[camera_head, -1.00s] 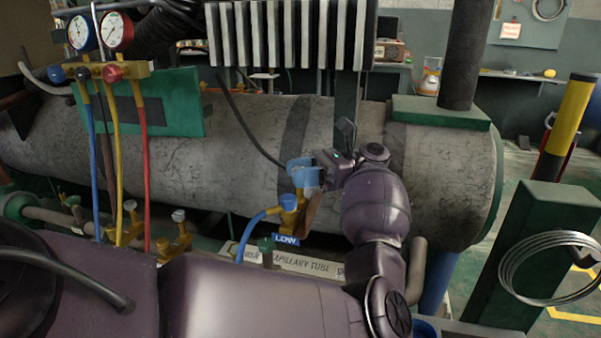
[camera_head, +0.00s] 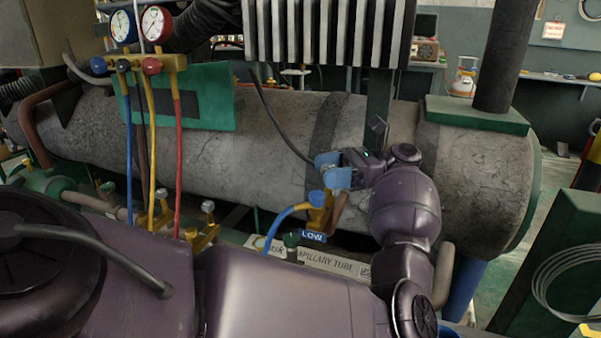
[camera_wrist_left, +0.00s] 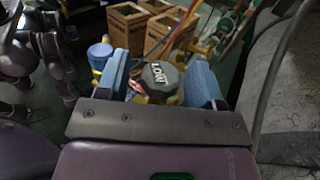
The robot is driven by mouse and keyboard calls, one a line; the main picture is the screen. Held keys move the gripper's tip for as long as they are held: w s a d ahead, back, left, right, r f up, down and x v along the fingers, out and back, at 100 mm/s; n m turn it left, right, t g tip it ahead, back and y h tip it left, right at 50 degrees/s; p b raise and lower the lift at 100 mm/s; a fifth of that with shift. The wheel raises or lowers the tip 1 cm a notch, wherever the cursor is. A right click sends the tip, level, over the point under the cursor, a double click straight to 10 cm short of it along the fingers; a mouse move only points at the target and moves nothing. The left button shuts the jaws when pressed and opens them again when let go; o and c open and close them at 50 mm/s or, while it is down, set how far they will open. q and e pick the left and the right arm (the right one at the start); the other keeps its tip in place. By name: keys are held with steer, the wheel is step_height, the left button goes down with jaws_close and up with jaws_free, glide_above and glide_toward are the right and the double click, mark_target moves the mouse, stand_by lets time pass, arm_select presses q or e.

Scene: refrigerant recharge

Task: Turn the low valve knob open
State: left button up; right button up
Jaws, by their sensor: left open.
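My left gripper (camera_head: 331,170) has blue fingers and is open beside the low valve, just above its yellow body (camera_head: 319,214). A blue cap (camera_head: 318,198) sits on that body, and a blue LOW tag (camera_head: 313,236) hangs below. In the left wrist view, a dark grey many-sided knob (camera_wrist_left: 160,78) marked LOW, upside down, shows between the spread fingers of the left gripper (camera_wrist_left: 166,80). Whether they touch it I cannot tell. In the head view I cannot make this knob out. My right gripper is not in view.
A grey tank (camera_head: 260,140) lies behind the valve, with a finned block (camera_head: 325,30) above. Gauges (camera_head: 138,24) with blue, yellow and red hoses hang at the left. A blue hose (camera_head: 282,222) runs to the valve. Wooden crates (camera_wrist_left: 128,28) stand beyond in the wrist view.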

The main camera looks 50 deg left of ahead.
arm_select(q)
steer(key=shift+m+t+y, duration=0.9)
steer(key=shift+m+y, duration=0.2)
steer(key=shift+y, duration=0.4)
